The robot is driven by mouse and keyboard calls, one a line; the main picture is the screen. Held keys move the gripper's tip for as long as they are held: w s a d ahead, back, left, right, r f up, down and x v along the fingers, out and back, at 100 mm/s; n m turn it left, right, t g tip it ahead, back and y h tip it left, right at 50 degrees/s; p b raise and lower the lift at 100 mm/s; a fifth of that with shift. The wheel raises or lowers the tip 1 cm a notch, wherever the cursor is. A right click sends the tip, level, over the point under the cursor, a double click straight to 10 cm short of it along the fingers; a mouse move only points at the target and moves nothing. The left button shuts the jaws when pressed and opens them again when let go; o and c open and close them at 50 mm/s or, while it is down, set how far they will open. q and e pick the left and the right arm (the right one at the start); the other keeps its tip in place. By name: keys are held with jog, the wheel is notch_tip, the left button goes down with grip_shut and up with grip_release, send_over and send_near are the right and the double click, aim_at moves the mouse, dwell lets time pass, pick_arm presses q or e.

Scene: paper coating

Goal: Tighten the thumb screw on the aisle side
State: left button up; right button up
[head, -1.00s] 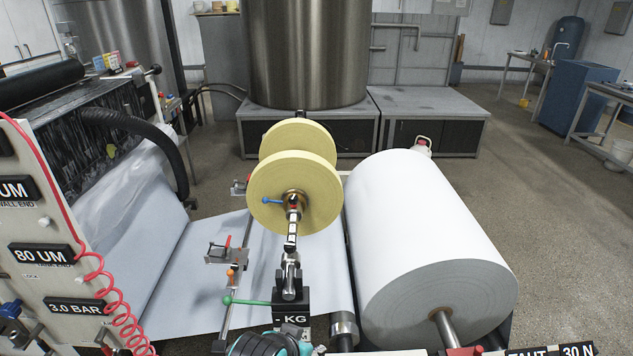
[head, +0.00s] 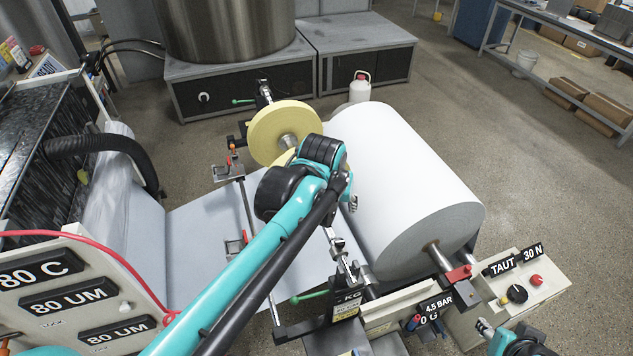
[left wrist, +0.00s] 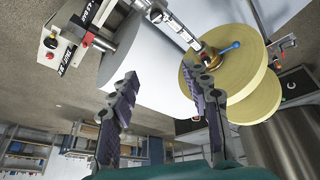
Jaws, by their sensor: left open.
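The blue-handled thumb screw (left wrist: 230,47) shows in the left wrist view, on the brass hub (left wrist: 211,56) of the nearer yellow disc (left wrist: 255,90). In the head view my arm hides this screw. The far yellow disc (head: 272,135) shows left of my wrist. My left gripper (left wrist: 160,75) is open and empty, its dark ridged fingers spread apart. The right-hand finger overlaps the yellow disc in the picture, below the hub; I cannot tell if they touch. In the head view the left gripper (head: 352,198) is near the white roll, mostly hidden by its own wrist.
A large white paper roll (head: 400,180) lies right of the discs. A steel stand with a "KG" label (head: 347,305) and green lever is below. The control box (head: 525,295) is at lower right. A white canister (head: 360,88) stands behind the roll. The aisle floor at right is open.

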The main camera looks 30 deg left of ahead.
pick_arm(q)
jog(key=w+a+f+n+g, duration=0.1)
jog(key=w+a+f+n, duration=0.1)
jog(key=w+a+f, duration=0.2)
jog(key=w+a+f+n+g, duration=0.2)
jog(key=w+a+f, duration=0.2)
jog(key=w+a, duration=0.2)
jog(key=w+a+f+n+g, duration=0.1)
jog(key=w+a+f+n, duration=0.1)
jog(key=w+a+f, duration=0.2)
jog(key=shift+w+a+f+g+h, duration=0.15)
jog(key=shift+w+a, duration=0.2)
jog(key=shift+w, duration=0.3)
jog(key=shift+w+a+g+h, duration=0.1)
jog(key=shift+w+a, duration=0.3)
jog(key=shift+w, duration=0.3)
jog(key=shift+w+a+f+g+h, duration=0.15)
jog(key=shift+w+a, duration=0.2)
jog(key=shift+w, duration=0.3)
jog(key=shift+a+f, duration=0.1)
jog(key=shift+f, duration=0.25)
notch_tip(320, 180, down, 8)
jog(key=shift+r+b, duration=0.25)
jog(key=shift+b, duration=0.15)
grip_shut()
